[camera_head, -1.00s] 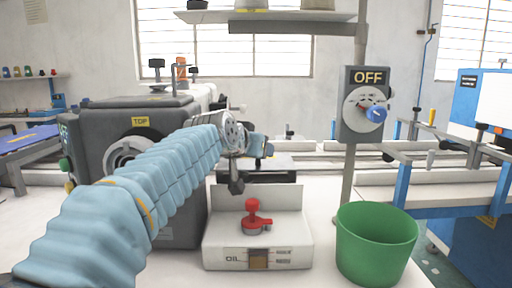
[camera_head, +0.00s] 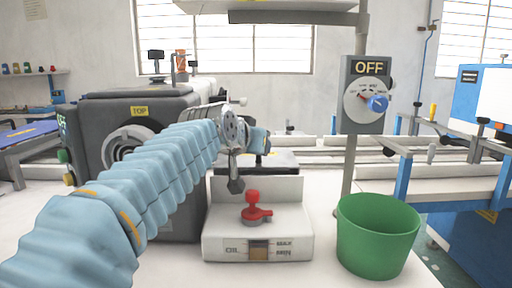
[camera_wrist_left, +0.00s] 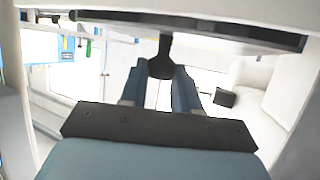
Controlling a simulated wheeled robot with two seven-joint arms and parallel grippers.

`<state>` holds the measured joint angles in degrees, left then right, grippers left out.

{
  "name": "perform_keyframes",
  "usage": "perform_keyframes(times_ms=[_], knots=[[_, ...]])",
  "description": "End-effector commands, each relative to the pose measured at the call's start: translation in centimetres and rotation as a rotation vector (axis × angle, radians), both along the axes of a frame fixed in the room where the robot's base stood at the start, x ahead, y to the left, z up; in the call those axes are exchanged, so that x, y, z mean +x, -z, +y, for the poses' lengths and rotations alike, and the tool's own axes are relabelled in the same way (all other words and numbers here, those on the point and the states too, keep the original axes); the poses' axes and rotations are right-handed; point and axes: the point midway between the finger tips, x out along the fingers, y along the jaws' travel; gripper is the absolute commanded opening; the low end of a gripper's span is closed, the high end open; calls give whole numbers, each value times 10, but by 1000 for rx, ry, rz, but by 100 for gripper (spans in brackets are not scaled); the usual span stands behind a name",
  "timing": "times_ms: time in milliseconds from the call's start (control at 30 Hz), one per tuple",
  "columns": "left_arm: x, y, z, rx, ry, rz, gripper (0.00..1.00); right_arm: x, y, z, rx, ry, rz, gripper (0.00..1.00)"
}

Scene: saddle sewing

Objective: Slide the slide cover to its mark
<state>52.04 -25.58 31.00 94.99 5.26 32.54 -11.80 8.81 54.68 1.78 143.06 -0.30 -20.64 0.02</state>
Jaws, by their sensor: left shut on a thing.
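The slide cover appears to be the dark flat plate (camera_head: 284,161) behind the white oil box in the head view. In the left wrist view a long dark strip (camera_wrist_left: 230,31) crosses the top, and a dark stem with a rounded knob (camera_wrist_left: 162,66) extends from it. My left gripper (camera_head: 262,143) is over the plate, its blue fingers shut on the dark knob. In the left wrist view the fingers (camera_wrist_left: 160,92) flank the knob. My arm hides part of the plate, and I cannot make out the mark. My right gripper is out of view.
The white oil box (camera_head: 222,243) with a red knob (camera_head: 253,205) stands in front of the plate. A green bin (camera_head: 377,238) is at the right, near a post with an OFF switch box (camera_head: 366,95). The dark sewing machine (camera_head: 140,104) stands behind my left arm.

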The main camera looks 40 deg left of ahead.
Motion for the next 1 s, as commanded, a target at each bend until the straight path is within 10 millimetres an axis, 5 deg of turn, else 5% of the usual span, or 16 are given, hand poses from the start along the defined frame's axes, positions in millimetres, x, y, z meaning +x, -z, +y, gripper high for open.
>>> perform_keyframes(times_ms=[200,567,600,700,1000], knots=[[-32,1,-28,2,2,-6,0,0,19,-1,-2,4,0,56],[-37,1,-32,-2,2,0,0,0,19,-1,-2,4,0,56],[-37,1,-32,-2,2,0,37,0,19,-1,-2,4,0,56],[-37,1,-31,-2,1,-1,53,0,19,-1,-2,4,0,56],[-37,0,-31,-1,1,-1,56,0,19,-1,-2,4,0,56]])
